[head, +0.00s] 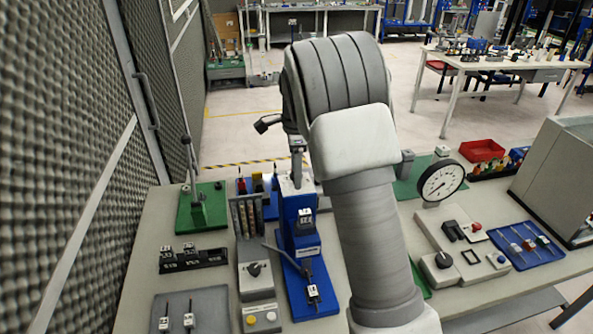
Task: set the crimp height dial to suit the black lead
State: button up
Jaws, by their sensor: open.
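A blue press (301,238) stands at the middle of the bench. On its front is a small white-and-dark part with markings (306,217), too small to read. A grey panel (254,290) beside it carries a black knob (254,269); another black knob (443,260) sits on a grey fixture at right. I cannot tell which part is the crimp height dial. A white-tagged piece (313,291) lies on the press base.
A black block (193,260) with white tags and a green stand (202,207) are at left. A round gauge (441,182), blue tray (527,246), red bin (482,150) and grey cabinet (556,185) are at right. A foam wall (60,160) borders the left.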

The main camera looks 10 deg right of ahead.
jog(key=shift+c, duration=0.4)
grip_shut()
jog(key=shift+n, duration=0.3)
jog(key=n, duration=0.3)
jog(key=shift+n+p, duration=0.35)
jog(key=shift+n, duration=1.65)
jog(key=shift+o, duration=0.4)
grip_release()
